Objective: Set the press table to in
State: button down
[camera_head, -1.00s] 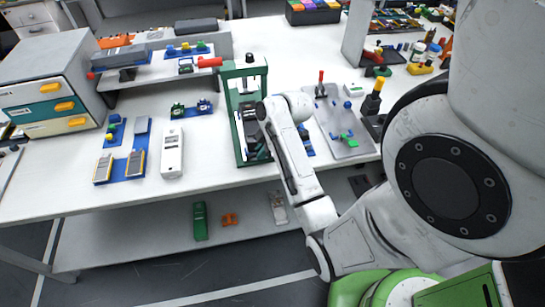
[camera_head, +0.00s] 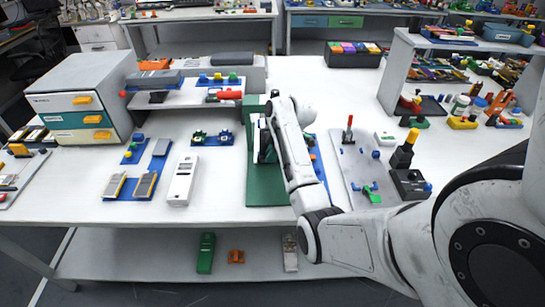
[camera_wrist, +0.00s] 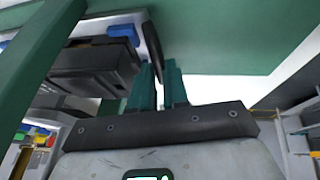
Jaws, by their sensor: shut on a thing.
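The press stands near the middle of the bench, with a green base (camera_head: 266,188) and a green frame, mostly covered by my arm in the head view. In the wrist view its green surfaces (camera_wrist: 230,30) fill the top, with a green post (camera_wrist: 45,50) at the left. A dark block (camera_wrist: 92,68), apparently the press table, sits beside my gripper. My gripper (camera_wrist: 159,78) is shut on a thin black handle (camera_wrist: 153,42) that runs between its green fingers. The fingertips are hidden in the head view. How far in the table sits cannot be told.
A white device (camera_head: 183,180) and blue racks (camera_head: 131,187) lie left of the press. A grey plate (camera_head: 358,165) with a red-topped lever lies to its right, next to a black stand with a yellow knob (camera_head: 410,138). Drawers (camera_head: 82,98) stand far left.

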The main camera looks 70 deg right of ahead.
jog(key=shift+w+d+r, duration=0.1)
jog(key=shift+d+r, duration=0.05)
jog(key=shift+d, duration=0.05)
jog(key=c, duration=1.4)
grip_release()
jog(key=shift+d, duration=0.15)
jog(key=v, duration=1)
jog(key=shift+a+r+b, duration=0.2)
jog(key=shift+r+b, duration=0.05)
jog(key=shift+b, duration=0.05)
jog(key=a+f, duration=0.3)
jog(key=a, duration=0.3)
jog(key=a+f+m+g, duration=0.1)
jog(key=a+f, duration=0.3)
jog(key=a, duration=0.2)
jog(key=a+f+m+g, duration=0.1)
jog(key=a+f, duration=0.2)
jog(key=a, duration=0.4)
jog(key=shift+w+f, duration=0.25)
jog(key=shift+w, duration=0.15)
jog(key=s+a+f+m+g, duration=0.1)
jog(key=s+a+f, duration=0.1)
jog(key=s+a, duration=0.4)
jog(key=s+a+f+m+g, duration=0.1)
jog(key=s+a+f+m, duration=0.1)
jog(key=s+a, duration=0.4)
jog(key=a, duration=0.5)
jog(key=shift+a+m, duration=0.3)
jog(key=shift+a, duration=0.1)
